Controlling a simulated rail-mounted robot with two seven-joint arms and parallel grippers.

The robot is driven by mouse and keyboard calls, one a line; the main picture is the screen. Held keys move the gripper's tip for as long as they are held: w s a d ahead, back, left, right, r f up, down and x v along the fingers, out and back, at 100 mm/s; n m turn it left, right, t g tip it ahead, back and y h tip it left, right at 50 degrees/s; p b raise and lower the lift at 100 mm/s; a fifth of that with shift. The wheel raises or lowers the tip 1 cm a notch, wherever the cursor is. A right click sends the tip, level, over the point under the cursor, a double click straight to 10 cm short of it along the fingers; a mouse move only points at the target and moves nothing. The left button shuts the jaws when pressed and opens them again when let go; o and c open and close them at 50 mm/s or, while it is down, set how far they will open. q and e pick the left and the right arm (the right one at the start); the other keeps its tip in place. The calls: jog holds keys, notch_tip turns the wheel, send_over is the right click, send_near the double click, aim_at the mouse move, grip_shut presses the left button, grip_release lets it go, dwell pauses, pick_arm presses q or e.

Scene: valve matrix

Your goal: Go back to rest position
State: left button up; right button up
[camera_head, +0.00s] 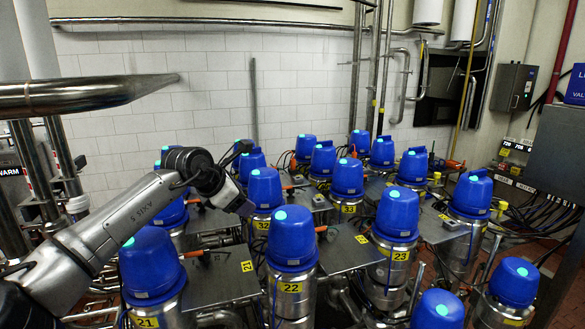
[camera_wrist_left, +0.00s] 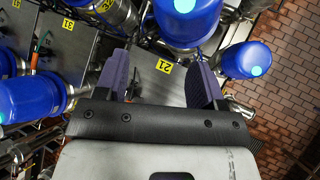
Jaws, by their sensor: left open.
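My left arm comes in from the left in the head view. Its left gripper (camera_head: 238,203) is above the valve matrix, close to the blue-capped valve labelled 32 (camera_head: 265,188). In the left wrist view the two purple fingers of the gripper (camera_wrist_left: 160,72) are spread apart with nothing between them. Beyond them are a metal plate with the yellow label 21 (camera_wrist_left: 164,66) and a blue valve cap (camera_wrist_left: 187,20). Whether the fingers touch anything is hard to tell. My right gripper is not in view.
Several blue-capped valves stand in rows, including those labelled 22 (camera_head: 292,238) and 23 (camera_head: 397,214). A thick steel pipe (camera_head: 85,95) crosses at upper left, above my arm. A grey cabinet (camera_head: 556,150) stands at the right. A white tiled wall (camera_head: 210,80) is behind.

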pick_arm(q)
jog(key=s+d+r+n+t+h, duration=0.2)
jog(key=d+r+t+h, duration=0.25)
jog(key=d+r, duration=0.35)
jog(key=s+d+r+n+t+h, duration=0.25)
jog(key=d+r+h, duration=0.3)
jog(key=r, duration=0.45)
jog(key=s+a+r+n+t+y, duration=0.2)
jog(key=s+r+n+t+y, duration=0.2)
jog(key=s+r+n+t, duration=1.05)
jog(key=s+a+f+n+g+y, duration=0.45)
jog(key=f+n, duration=0.45)
jog(key=f, duration=0.9)
jog(key=s+a+f+n+g+y, duration=0.2)
jog(key=s+a+f+n+g, duration=0.35)
jog(key=f, duration=1.15)
jog(key=s+a+f+n+g+y, duration=0.35)
jog(key=a+f+n+g, duration=0.55)
jog(key=f, duration=0.9)
jog(key=s+a+f+n+g+y, duration=0.15)
jog(key=s+f+n+g, duration=0.35)
jog(key=s+f, duration=1.95)
notch_tip(320, 180, up, 12)
jog(key=w+m+g+p, duration=0.1)
jog(key=p, duration=1.3)
jog(key=shift+a, duration=0.2)
